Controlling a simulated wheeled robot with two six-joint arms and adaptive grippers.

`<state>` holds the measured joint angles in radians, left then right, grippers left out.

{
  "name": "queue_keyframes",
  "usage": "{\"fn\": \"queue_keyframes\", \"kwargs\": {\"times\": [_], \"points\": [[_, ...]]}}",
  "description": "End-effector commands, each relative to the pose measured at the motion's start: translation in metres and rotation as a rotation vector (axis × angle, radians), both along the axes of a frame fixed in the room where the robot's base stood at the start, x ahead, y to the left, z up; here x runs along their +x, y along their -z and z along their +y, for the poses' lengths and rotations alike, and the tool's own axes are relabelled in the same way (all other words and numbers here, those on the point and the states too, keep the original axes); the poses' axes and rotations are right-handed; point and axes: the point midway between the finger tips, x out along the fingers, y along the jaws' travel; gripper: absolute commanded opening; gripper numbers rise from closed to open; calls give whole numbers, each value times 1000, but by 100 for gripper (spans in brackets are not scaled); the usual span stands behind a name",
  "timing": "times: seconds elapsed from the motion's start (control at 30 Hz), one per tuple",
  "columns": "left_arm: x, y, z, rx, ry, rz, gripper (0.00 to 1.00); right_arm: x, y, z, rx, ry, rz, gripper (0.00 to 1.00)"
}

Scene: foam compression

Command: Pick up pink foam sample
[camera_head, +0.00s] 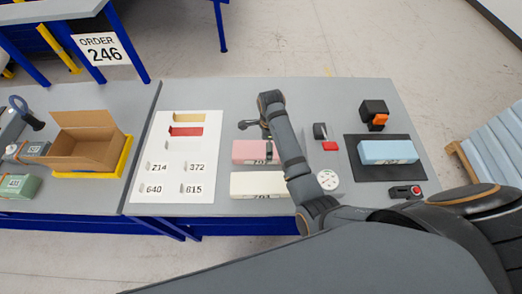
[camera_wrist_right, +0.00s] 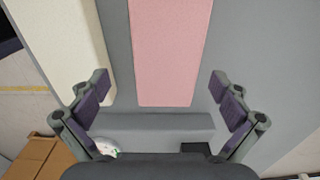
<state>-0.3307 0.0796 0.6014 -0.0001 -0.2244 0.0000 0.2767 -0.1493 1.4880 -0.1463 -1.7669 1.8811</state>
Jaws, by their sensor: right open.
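The pink foam sample (camera_head: 246,151) lies flat on the grey table in the head view, its right part hidden behind my right arm. In the right wrist view the pink foam (camera_wrist_right: 170,45) runs from the top edge to the middle. My right gripper (camera_wrist_right: 161,80) is open and empty, its two fingers apart on either side of the pink foam's near end in the picture. The height gap between fingers and foam is unclear. In the head view the right gripper (camera_head: 254,124) shows small, just beyond the pink foam. My left gripper is not in view.
A cream foam block (camera_head: 252,185) lies close beside the pink one. A blue foam block (camera_head: 388,151) lies on a black mat (camera_head: 352,170) at right. A numbered white sheet (camera_head: 178,148) lies left.

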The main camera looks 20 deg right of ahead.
Motion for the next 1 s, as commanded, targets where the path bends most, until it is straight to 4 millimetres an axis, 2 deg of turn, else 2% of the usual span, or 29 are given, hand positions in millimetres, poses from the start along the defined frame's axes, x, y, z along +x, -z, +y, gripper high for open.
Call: {"fn": "queue_keyframes", "kwargs": {"times": [0.17,0.23,0.3,0.4,0.5,0.6,0.73,1.0], "points": [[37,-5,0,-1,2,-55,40,0,5,0,0,0,0,100],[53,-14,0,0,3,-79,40,1,11,-1,-1,0,2,100],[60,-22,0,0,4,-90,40,3,22,-1,-2,0,4,100],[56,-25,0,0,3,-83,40,4,40,-2,-1,-1,2,100],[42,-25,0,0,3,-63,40,5,51,-1,0,-1,0,100],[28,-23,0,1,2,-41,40,5,55,-1,1,0,-1,100],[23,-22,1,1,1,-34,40,5,55,-1,0,0,-2,100],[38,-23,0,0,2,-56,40,5,55,-1,0,0,-1,65]]}}
